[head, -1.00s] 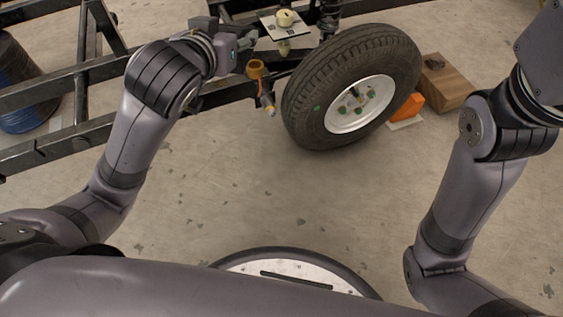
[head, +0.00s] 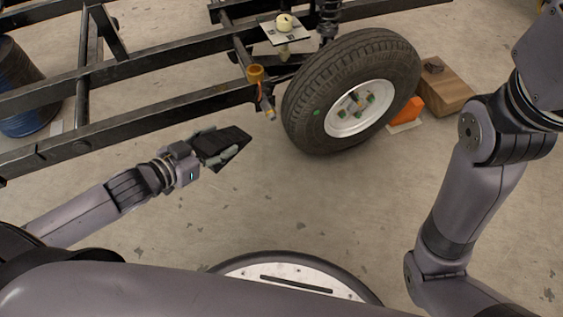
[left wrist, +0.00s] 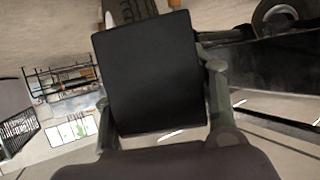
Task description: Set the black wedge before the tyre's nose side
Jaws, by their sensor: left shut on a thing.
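The black wedge (head: 228,141) is held in my left gripper (head: 218,150), in the air left of and nearer than the tyre in the head view. In the left wrist view the wedge (left wrist: 150,72) fills the middle, with the gripper's fingers (left wrist: 160,105) on both sides of it. The tyre (head: 310,97) stands upright on its tread, mounted at the black frame, with a white rim and a green dot. The wedge is apart from the tyre. My right arm shows at the right of the head view, but its gripper is out of the picture.
An orange wedge (head: 408,111) sits on the floor at the tyre's right side, beside a wooden block (head: 446,86). The black frame (head: 130,122) runs along the left and back. A blue drum (head: 22,100) stands far left. The floor in front of the tyre is clear.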

